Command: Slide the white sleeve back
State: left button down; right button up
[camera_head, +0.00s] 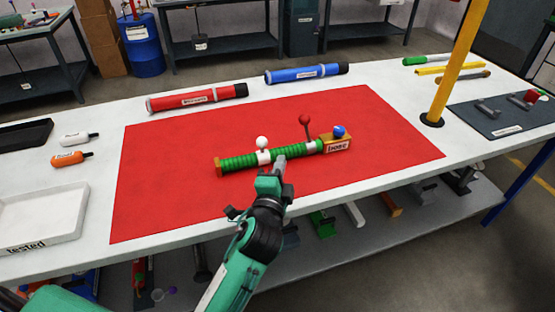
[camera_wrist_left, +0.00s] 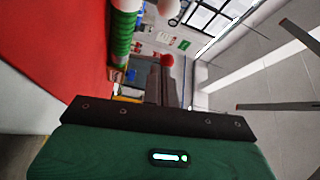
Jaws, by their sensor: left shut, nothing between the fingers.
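A green ribbed tube (camera_head: 238,162) lies on the red mat (camera_head: 170,197) in the head view. A white sleeve (camera_head: 264,157) with a white ball knob (camera_head: 262,142) is around it left of its middle. A second white band (camera_head: 309,146) and a red ball on a stem (camera_head: 305,120) are nearer the wooden end block (camera_head: 337,144). My left gripper (camera_head: 281,162) is shut and empty at the tube's near side, just right of the white sleeve; I cannot tell if it touches. The left wrist view shows the tube (camera_wrist_left: 123,42), white ball (camera_wrist_left: 168,8) and red ball (camera_wrist_left: 167,60). My right gripper is not in view.
A red cylinder (camera_head: 198,98) and a blue cylinder (camera_head: 306,73) lie behind the mat. A yellow post (camera_head: 456,65) stands at the right. A white tray (camera_head: 43,215) is at the left. The mat around the tube is clear.

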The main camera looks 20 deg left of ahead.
aim_at(263, 145)
pick_arm(q)
jog(key=w, duration=0.8)
jog(key=shift+a+r, duration=0.25)
jog(key=shift+a, duration=0.05)
jog(key=a, duration=0.2)
jog(key=s+a, duration=0.1)
jog(key=shift+f, duration=0.4)
jog(key=shift+s+a, duration=0.1)
jog(key=shift+a, duration=0.1)
jog(key=shift+a+f, duration=0.1)
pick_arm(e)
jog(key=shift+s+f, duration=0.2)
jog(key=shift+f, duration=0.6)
pick_arm(q)
jog(key=shift+p, duration=0.3)
